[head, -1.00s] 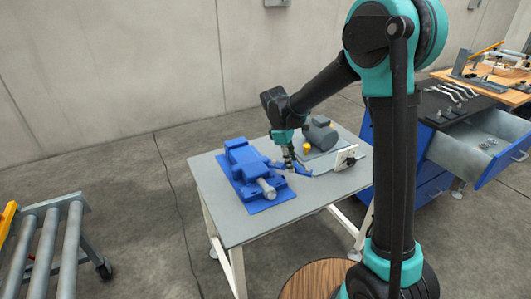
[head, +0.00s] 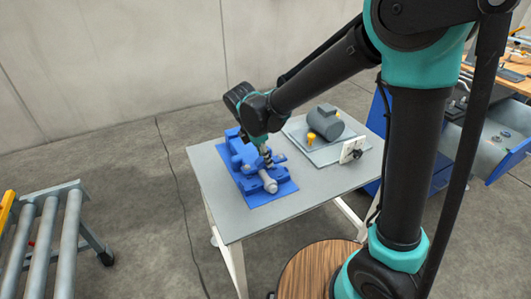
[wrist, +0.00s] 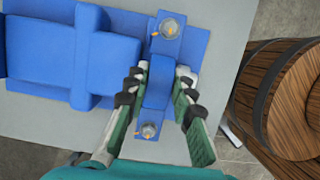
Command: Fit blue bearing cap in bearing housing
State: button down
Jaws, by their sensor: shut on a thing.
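The blue bearing housing (head: 238,162) is on a blue base at the left of the grey table, with a grey shaft end (head: 268,182) toward its front. My gripper (head: 265,155) is over the front part of the housing. In the wrist view my gripper (wrist: 160,75) is shut on the blue bearing cap (wrist: 157,92), one finger on each long side. The cap has a bolt at each end, the far one (wrist: 169,28) and the near one (wrist: 148,131). The housing (wrist: 62,55) lies to its left. I cannot tell whether the cap touches the housing.
A grey motor (head: 326,122) on a plate, a yellow piece (head: 311,138) and a white plate with a black knob (head: 352,151) stand at the table's right. A roller conveyor (head: 45,235) is at far left. The table's front left is clear.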

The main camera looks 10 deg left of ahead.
aim_at(269, 176)
jog(key=shift+f, duration=2.05)
jog(key=shift+d+f, duration=0.1)
jog(key=shift+f, duration=0.4)
dwell(0.5)
jog(key=c, duration=1.2)
grip_release()
jog(key=v, duration=1.2)
